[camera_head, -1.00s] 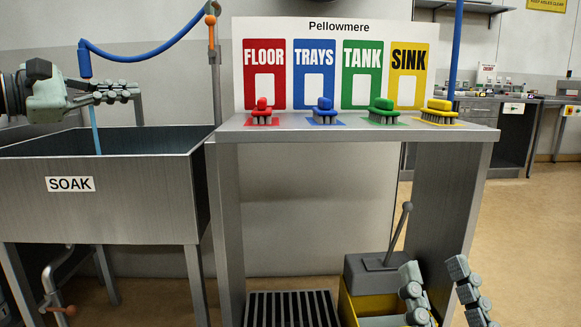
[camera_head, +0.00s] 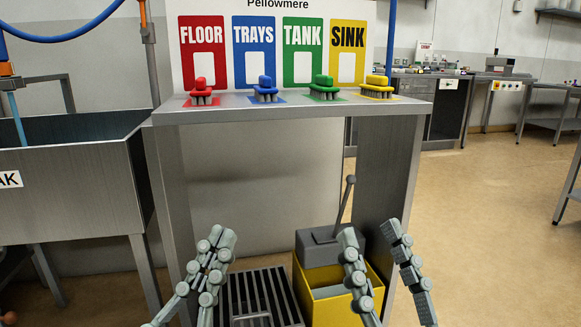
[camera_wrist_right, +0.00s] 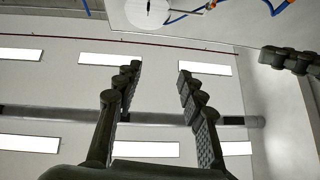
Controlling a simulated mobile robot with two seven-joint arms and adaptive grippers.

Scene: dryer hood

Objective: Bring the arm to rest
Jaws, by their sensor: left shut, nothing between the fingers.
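My left gripper (camera_head: 219,237) points upward in the lower left-middle of the head view, in front of the steel bench. Its fingers are together with nothing between them. My right gripper (camera_head: 370,229) also points upward, further right, in front of the yellow mop bucket. Its fingers stand apart and empty. The right wrist view shows the same open fingers (camera_wrist_right: 158,70) against the ceiling. Dark finger segments also show at that view's right edge.
On the steel bench (camera_head: 300,109) stand a red brush (camera_head: 201,90), blue brush (camera_head: 265,88), green brush (camera_head: 324,86) and yellow brush (camera_head: 377,86). A steel soak sink (camera_head: 75,200) is at left. A yellow bucket (camera_head: 318,308) stands below. Floor at right is clear.

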